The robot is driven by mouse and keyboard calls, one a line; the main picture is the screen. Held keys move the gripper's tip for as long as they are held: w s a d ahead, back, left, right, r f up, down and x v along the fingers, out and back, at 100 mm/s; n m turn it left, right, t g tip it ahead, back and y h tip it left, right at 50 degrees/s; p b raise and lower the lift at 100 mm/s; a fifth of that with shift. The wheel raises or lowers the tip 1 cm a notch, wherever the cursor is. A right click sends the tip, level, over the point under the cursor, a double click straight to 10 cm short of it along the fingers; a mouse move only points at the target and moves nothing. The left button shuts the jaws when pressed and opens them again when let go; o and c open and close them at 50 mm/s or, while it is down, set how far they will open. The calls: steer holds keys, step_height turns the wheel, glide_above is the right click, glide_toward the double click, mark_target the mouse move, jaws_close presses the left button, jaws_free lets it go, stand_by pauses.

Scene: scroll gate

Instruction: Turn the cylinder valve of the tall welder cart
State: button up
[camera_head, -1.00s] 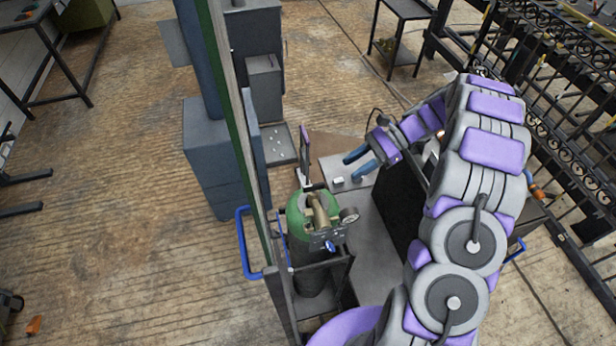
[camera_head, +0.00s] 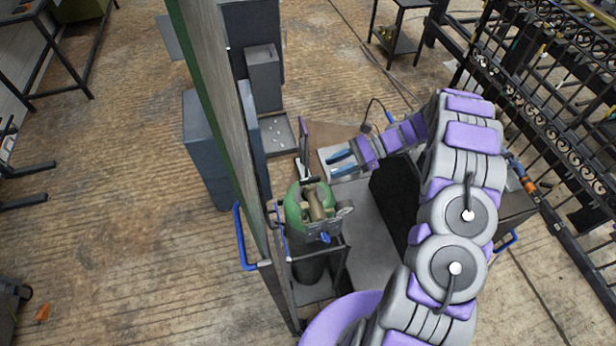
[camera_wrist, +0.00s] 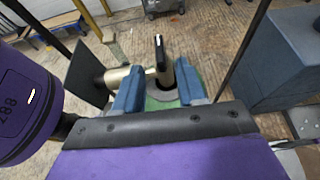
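The welder cart (camera_head: 345,262) carries a dark cylinder with a green top (camera_head: 294,207). A brass valve fitting (camera_head: 315,206) sits on that top, with a round gauge (camera_head: 345,208) to its right and a blue knob (camera_head: 325,238) below. My gripper (camera_head: 332,163) is open and empty in the head view, above and beyond the cylinder, its two blue fingers pointing left. In the wrist view my gripper (camera_wrist: 160,86) has its fingers spread. Brass-coloured parts (camera_wrist: 117,76) and the green top (camera_wrist: 164,103) show around and between them; I cannot tell whether they touch.
A tall green-edged panel (camera_head: 215,120) stands close to the left of the cart. A blue-grey cabinet (camera_head: 205,150) stands behind it. A thin dark upright piece (camera_head: 303,137) rises beyond the cylinder. Black ironwork (camera_head: 570,100) lines the right. Open floor (camera_head: 110,190) lies left.

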mark_target(311, 178)
steer(key=x, duration=1)
steer(key=shift+w, duration=0.1)
steer(key=shift+d+r, duration=0.1)
steer(key=shift+d, duration=0.75)
steer(key=shift+c, duration=0.8)
steer(key=shift+d, duration=0.1)
steer(key=shift+c, duration=0.6)
steer(key=shift+a, duration=0.55)
jaws_close()
